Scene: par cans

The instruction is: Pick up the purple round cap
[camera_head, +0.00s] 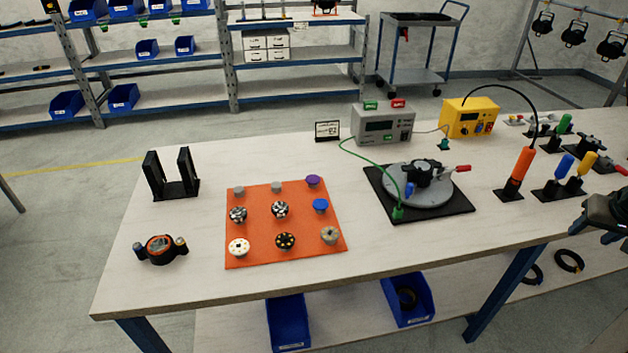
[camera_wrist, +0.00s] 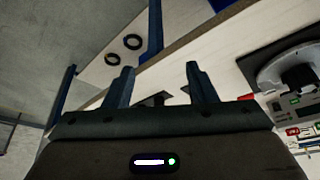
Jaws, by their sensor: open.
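The purple round cap (camera_head: 312,181) sits at the back right corner of the orange mat (camera_head: 290,249) on the workbench. Several other round caps stand on the mat, including a blue cap (camera_head: 320,205) just in front of the purple one. My gripper shows at the right edge of the head view (camera_head: 607,222), far right of the mat. In the wrist view my gripper (camera_wrist: 163,88) is open with nothing between its fingers. The purple cap does not show in the wrist view.
A round grey fixture (camera_head: 445,190) on a black plate stands between the mat and my gripper, with a green cable. An orange-handled tool (camera_head: 522,165) stands upright nearer my gripper. A black bracket (camera_head: 172,190) is left of the mat. Bare bench surrounds the mat.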

